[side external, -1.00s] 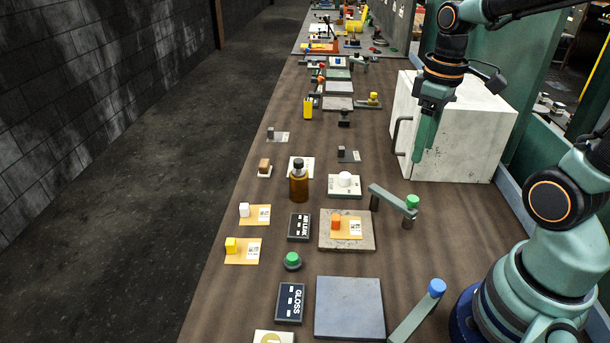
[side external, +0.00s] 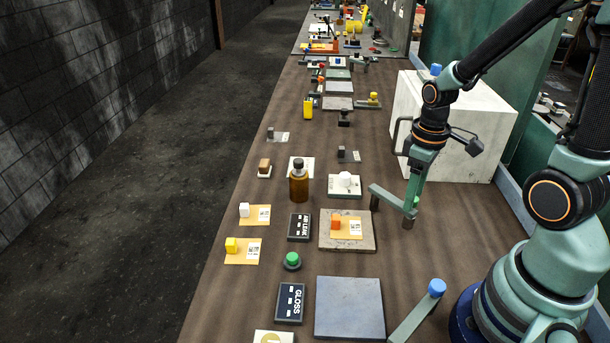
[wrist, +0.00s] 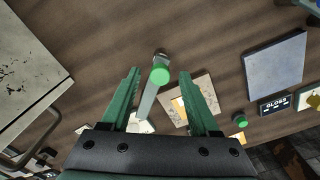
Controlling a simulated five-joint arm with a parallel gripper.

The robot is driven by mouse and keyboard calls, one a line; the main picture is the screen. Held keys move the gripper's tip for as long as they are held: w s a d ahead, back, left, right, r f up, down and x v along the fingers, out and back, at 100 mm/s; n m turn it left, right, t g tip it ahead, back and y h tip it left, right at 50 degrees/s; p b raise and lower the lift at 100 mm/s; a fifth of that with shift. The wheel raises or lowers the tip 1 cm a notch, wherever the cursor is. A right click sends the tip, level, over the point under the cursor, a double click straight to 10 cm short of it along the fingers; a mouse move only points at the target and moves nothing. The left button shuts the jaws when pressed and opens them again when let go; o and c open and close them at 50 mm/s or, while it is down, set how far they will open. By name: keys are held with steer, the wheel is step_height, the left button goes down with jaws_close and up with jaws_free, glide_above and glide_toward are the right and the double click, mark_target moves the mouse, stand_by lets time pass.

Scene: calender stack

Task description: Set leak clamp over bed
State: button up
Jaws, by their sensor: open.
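The leak clamp, a grey-green bar (side external: 387,196) with a dark post at its left end, stands beside the bed. Its green knob (wrist: 160,75) shows in the wrist view; my gripper mostly hides it in the side view. The bed looks like the speckled stone slab (side external: 328,242), bearing an orange block (side external: 336,223) on a yellow card; it also shows in the wrist view (wrist: 204,84). My gripper (side external: 411,208) is open, pointing down at the knob end. In the wrist view the knob appears between the fingertips; I cannot tell whether they touch it.
A dark sign reading AIR LEAK (side external: 299,227) lies left of the slab. A blue-grey plate (side external: 349,308) and a blue-knobbed bar (side external: 418,311) are nearer the camera. A white box (side external: 465,130) stands behind my gripper. A brown bottle (side external: 299,184) stands upright farther left.

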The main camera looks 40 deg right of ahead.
steer(key=shift+f, duration=0.15)
jaws_close()
stand_by(1.4)
